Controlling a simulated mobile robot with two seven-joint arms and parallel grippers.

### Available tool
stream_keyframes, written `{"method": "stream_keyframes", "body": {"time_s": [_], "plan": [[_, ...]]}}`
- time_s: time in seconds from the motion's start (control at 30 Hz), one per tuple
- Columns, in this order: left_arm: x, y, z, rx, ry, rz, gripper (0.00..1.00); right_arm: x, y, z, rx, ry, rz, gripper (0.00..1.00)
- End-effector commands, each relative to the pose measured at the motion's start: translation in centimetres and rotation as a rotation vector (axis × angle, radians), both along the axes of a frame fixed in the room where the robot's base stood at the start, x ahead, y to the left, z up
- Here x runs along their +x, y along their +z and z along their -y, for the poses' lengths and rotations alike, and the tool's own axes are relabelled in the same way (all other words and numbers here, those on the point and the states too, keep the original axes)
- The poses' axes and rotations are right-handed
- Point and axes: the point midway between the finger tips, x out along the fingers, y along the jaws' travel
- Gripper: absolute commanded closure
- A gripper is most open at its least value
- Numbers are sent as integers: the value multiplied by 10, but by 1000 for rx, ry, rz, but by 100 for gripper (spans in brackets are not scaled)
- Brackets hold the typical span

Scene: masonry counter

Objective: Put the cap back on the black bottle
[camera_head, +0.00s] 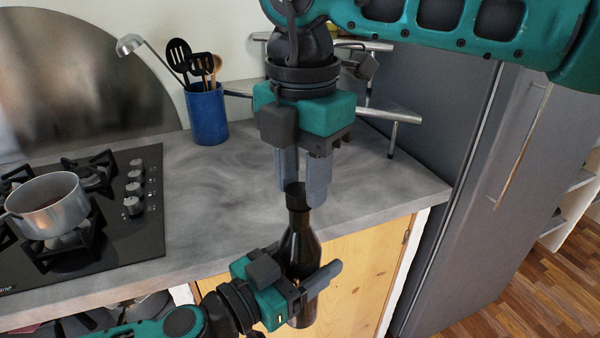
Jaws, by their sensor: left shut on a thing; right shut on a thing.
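The black bottle (299,240) is upright in front of the counter's front edge, dark and glossy with a narrow neck. My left gripper (318,284) comes in from the lower left and is shut around the bottle's body. The black cap (296,193) is at the top of the bottle's neck. My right gripper (305,190) points straight down from above and is shut on the cap. The cap looks in line with the neck and touching it. Whether it is seated on the thread cannot be told, as the fingers partly hide it.
A blue utensil holder (206,114) stands at the back of the grey counter (225,185). A hob (135,235) with a metal pot (48,205) is on the left. A metal rack (392,117) is behind my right gripper. A tall grey cabinet (470,190) stands on the right.

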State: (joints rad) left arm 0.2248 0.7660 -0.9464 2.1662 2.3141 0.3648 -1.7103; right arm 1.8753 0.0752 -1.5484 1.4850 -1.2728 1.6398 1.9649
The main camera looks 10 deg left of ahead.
Motion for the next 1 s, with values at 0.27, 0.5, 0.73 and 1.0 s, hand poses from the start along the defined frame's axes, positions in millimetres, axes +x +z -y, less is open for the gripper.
{"method": "stream_keyframes", "body": {"time_s": [0.27,0.5,0.73,1.0], "plan": [[-1,1,1,0,-2,4,100,-1,1,2,2,-540,5,92],[0,1,1,0,-2,4,100,-3,0,3,4,-864,3,92],[0,1,0,0,-2,4,100,-3,0,3,4,-858,3,54],[0,2,0,-2,-1,4,100,-3,0,3,2,-855,2,35]]}}
